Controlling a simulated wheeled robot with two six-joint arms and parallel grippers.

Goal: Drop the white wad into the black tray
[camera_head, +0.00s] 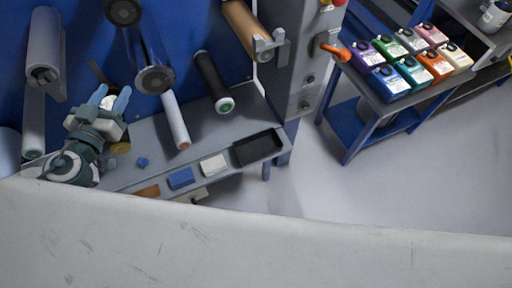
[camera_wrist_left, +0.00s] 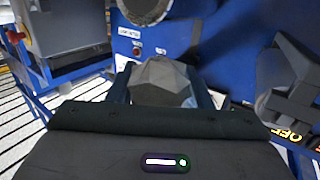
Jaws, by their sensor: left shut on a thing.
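In the head view my left gripper (camera_head: 110,96), with blue fingers, is at the left, above the left end of the bench, and the wad (camera_head: 108,103) shows pale between the fingers. The black tray (camera_head: 257,162) is a shallow rectangle at the right end of the bench, well to the right of the gripper. My right gripper is not in view.
On the bench (camera_head: 150,132) lie a white block (camera_head: 213,165), a blue block (camera_head: 181,179), a brown block (camera_head: 148,191) and a small blue piece (camera_head: 142,162). A white roller (camera_head: 175,120) and a black roller (camera_head: 212,80) jut out between gripper and tray. Coloured containers (camera_head: 437,66) stand at the right.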

